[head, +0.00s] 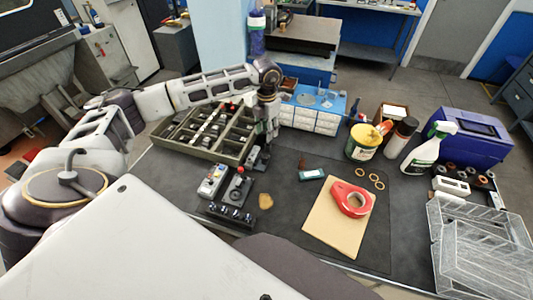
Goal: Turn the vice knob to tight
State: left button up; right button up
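A small dark device with a red knob (240,171) stands on the dark mat, left of the middle of the bench; it looks like the vice, but it is too small to be sure. My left gripper (257,162) points down just to the right of and behind the red knob, beside the organiser tray. It appears apart from the knob. Its fingers are small and dark, so I cannot tell whether they are open or shut. My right gripper is not in view.
A grey box with buttons (212,182) and a black rack (230,214) crowd the device. A compartment tray (178,142) lies behind. The mat between device and board is mostly clear.

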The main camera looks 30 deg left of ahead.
aim_at(267, 155)
pick_arm(q)
notch_tip(267, 155, down, 13)
jog(key=shift+f+p, duration=0.1)
jog(key=shift+p, duration=0.45)
dwell(0.4)
jog(key=c, duration=0.8)
jog(key=shift+m+b, duration=0.3)
jog(key=o, duration=0.8)
